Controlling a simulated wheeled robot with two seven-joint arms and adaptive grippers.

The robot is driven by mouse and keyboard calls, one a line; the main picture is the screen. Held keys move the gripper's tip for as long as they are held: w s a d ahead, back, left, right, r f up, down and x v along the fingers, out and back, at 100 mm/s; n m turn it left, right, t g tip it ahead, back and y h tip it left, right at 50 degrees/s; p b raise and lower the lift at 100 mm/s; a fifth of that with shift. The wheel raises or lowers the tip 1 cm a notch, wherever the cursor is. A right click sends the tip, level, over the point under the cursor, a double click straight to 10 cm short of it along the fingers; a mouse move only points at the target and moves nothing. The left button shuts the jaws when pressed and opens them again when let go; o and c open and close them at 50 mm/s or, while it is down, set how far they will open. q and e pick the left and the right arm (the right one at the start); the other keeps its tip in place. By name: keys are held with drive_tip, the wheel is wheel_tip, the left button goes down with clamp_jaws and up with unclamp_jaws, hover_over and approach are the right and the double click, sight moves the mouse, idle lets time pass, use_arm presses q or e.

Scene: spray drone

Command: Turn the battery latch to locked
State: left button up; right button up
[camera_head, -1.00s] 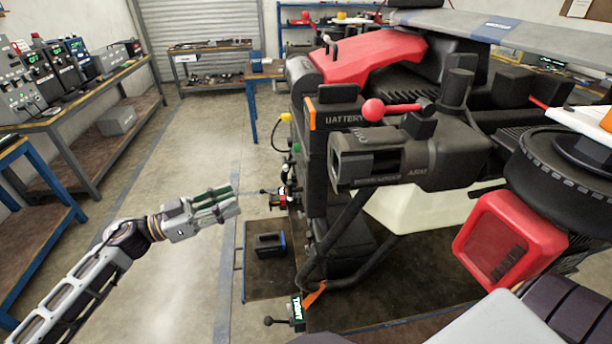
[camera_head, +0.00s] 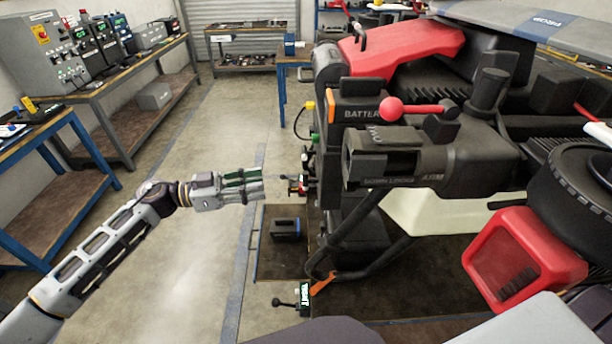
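The battery (camera_head: 362,114) is a black block marked "BATTERY" on the near left side of the drone. An orange strip (camera_head: 331,114) is on its left edge and a black block-shaped part (camera_head: 360,88) sits on top. I cannot tell which part is the latch or how it is set. A red ball-ended lever (camera_head: 412,110) sits just right of the battery, above the drone's black arm clamp (camera_head: 400,165). My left gripper (camera_head: 263,182) is left of and below the battery, apart from it, pointing right. Whether its fingers are closed is unclear. My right gripper is not seen.
A small red and black fitting (camera_head: 299,186) is just right of my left gripper. A dark tray (camera_head: 278,262) holding a black block (camera_head: 286,229) is on the floor below. A tag marked "TIGHT" (camera_head: 304,292) hangs nearby. Benches (camera_head: 125,115) line the left; the aisle is clear.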

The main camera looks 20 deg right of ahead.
sight(305, 179)
use_arm(q)
drive_tip(key=d, duration=0.4)
drive_tip(key=d+p, duration=0.1)
drive_tip(key=d, duration=0.3)
drive_tip(key=s+d, duration=0.1)
drive_tip(key=d, duration=0.3)
drive_tip(key=shift+d, duration=0.4)
drive_tip(key=shift+s+d, duration=0.1)
drive_tip(key=shift+d, duration=0.1)
drive_tip(key=c, duration=0.6)
clamp_jaws()
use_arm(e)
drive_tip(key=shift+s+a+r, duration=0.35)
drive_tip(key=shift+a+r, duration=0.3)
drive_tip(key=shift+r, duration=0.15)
